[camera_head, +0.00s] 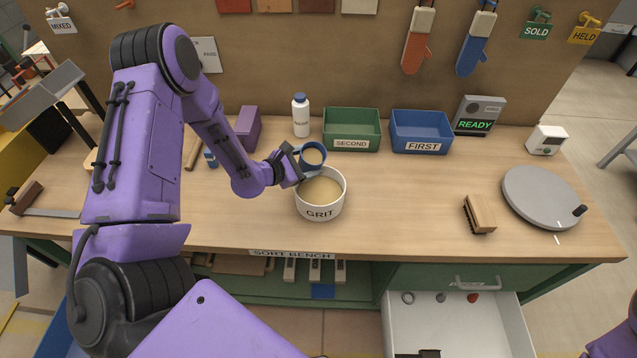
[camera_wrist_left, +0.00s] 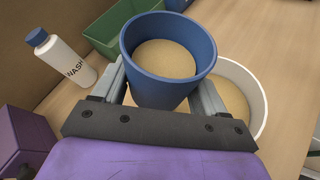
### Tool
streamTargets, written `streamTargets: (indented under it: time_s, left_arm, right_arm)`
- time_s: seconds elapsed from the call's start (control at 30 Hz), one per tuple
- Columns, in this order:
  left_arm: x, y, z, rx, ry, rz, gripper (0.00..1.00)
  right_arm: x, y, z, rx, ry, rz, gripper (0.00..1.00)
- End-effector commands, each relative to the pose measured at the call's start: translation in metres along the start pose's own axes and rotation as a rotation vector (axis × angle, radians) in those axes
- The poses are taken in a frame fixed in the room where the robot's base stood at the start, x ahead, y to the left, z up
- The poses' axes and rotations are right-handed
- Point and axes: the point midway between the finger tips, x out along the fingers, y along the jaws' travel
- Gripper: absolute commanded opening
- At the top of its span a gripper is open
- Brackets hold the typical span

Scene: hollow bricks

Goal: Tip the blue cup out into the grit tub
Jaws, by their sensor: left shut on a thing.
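The blue cup (camera_head: 312,157) is held by my left gripper (camera_head: 294,163), above the back part of the grit tub. In the left wrist view the cup (camera_wrist_left: 165,88) sits between the two fingers of the gripper (camera_wrist_left: 164,92), upright or nearly so, with tan grit inside. The white grit tub (camera_head: 320,208), labelled GRIT, stands on the bench and also holds tan grit. In the left wrist view the tub (camera_wrist_left: 262,105) shows behind and to the right of the cup. My right gripper is out of view.
A white WASH bottle (camera_head: 301,116), a green SECOND bin (camera_head: 351,143) and a blue FIRST bin (camera_head: 420,147) stand behind the tub. A brush (camera_head: 480,213) and a grey turntable (camera_head: 541,197) are at the right. The bench (camera_head: 410,205) right of the tub is clear.

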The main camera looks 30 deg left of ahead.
Motion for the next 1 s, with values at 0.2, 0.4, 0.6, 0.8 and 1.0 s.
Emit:
streamTargets:
  time_s: [0.2, 0.4, 0.6, 0.8, 1.0]
  left_arm:
    - [0.0004, 0.0001, 0.0009, -0.001, -0.002, 0.000, 0.33]
    - [0.0005, 0.0007, 0.0007, 0.038, -0.003, 0.016, 0.33]
    - [-0.0002, 0.0046, 0.0019, 0.148, -0.004, 0.064, 0.33]
    - [-0.0002, 0.0046, 0.0020, 0.147, -0.004, 0.062, 0.33]
    - [-0.0003, 0.0045, 0.0018, 0.147, -0.004, 0.062, 0.33]
  right_arm:
    - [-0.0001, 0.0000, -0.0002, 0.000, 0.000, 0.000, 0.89]
    - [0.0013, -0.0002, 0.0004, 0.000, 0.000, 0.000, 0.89]
    - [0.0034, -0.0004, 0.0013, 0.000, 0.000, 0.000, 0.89]
    - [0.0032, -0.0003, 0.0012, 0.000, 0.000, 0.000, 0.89]
    - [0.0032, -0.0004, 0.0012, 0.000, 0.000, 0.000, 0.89]
